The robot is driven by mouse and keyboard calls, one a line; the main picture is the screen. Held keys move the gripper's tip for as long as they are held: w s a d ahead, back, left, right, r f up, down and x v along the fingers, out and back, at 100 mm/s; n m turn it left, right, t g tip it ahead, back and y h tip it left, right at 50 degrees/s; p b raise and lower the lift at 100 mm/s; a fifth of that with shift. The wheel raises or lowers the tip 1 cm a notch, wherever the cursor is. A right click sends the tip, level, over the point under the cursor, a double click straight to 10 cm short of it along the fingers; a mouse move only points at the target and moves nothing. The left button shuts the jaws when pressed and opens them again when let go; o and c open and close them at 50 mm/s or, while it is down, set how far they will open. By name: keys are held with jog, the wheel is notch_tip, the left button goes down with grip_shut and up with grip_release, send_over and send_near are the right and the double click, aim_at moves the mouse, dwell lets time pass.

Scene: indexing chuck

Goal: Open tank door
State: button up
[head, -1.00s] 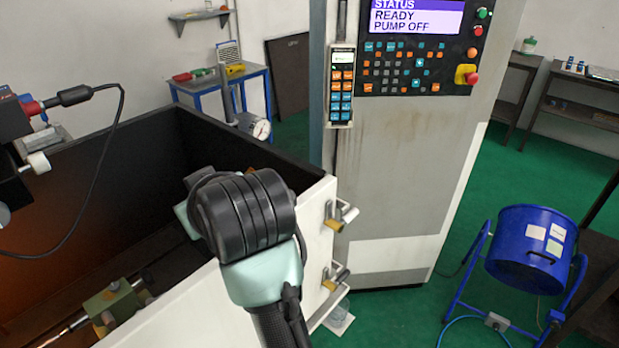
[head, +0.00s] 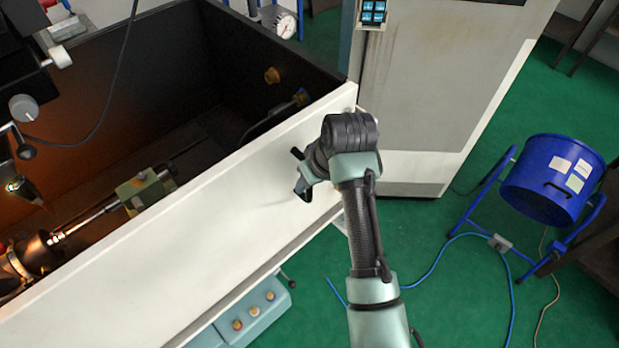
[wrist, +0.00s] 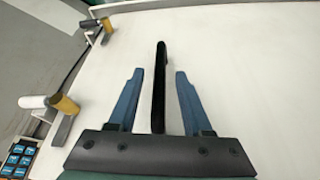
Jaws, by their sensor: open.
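The tank door is the white front panel (head: 215,215) of the dark tank; it stands upright and looks closed. A black bar handle (wrist: 160,90) sticks out from the white panel (wrist: 235,70) in the wrist view. My gripper (wrist: 159,72) is open, with one blue finger on each side of the handle and a visible gap on both sides. In the head view my gripper (head: 300,175) is at the right part of the door's outer face, and my wrist hides much of the handle.
Two latches, an upper (wrist: 90,24) and a lower (wrist: 62,105), with brass parts are at the left in the wrist view. A grey machine cabinet (head: 425,90) stands right of the tank. A blue drum (head: 550,180) on a stand is farther right. Green floor between is mostly clear.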

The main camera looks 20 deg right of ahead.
jog(key=shift+x, duration=1.45)
grip_shut()
dwell(0.4)
